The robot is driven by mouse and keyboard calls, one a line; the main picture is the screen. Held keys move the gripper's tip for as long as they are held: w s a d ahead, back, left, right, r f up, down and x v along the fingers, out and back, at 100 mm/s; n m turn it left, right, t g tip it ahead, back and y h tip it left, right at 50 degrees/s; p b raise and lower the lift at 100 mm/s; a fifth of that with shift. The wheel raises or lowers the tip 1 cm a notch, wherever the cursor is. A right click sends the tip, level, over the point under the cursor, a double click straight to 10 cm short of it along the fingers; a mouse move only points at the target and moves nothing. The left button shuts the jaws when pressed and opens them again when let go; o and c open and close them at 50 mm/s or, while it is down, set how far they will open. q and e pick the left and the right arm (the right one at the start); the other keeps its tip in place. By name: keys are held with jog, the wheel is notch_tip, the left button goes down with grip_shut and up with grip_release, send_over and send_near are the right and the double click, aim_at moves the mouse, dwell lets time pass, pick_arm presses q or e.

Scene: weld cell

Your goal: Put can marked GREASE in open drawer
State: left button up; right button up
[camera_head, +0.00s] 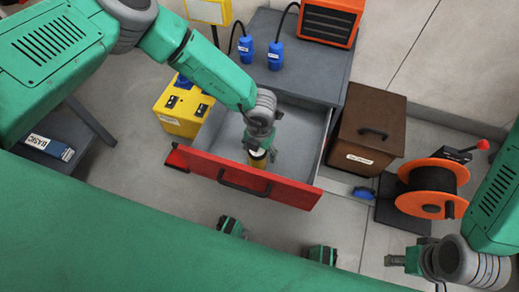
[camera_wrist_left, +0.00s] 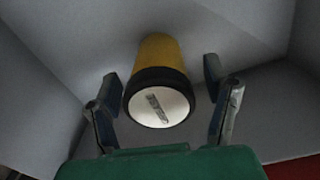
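The can (camera_wrist_left: 159,62) has a yellow side, a black rim and a white top with a small label too blurred to read. In the head view the can (camera_head: 258,161) is inside the open drawer (camera_head: 285,187), just behind its red front. My left gripper (camera_head: 261,149) reaches down into the drawer over the can. In the left wrist view its fingers (camera_wrist_left: 162,90) are spread to either side of the can, with a gap on both sides. My right gripper (camera_head: 396,260) is low at the right, away from the drawer; its finger opening is unclear.
A grey cabinet (camera_head: 318,62) holds the drawer; blue plugs (camera_head: 275,55) and an orange heater (camera_head: 328,20) are on top. A yellow box (camera_head: 184,107) stands left, a brown box (camera_head: 366,128) right. An orange cable reel (camera_head: 434,181) stands further right.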

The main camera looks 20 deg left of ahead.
pick_arm(q)
jog(key=shift+a, duration=0.1)
jog(key=shift+r, duration=0.25)
notch_tip(320, 180, up, 12)
jog(key=p, duration=0.5)
jog(key=shift+f, duration=0.15)
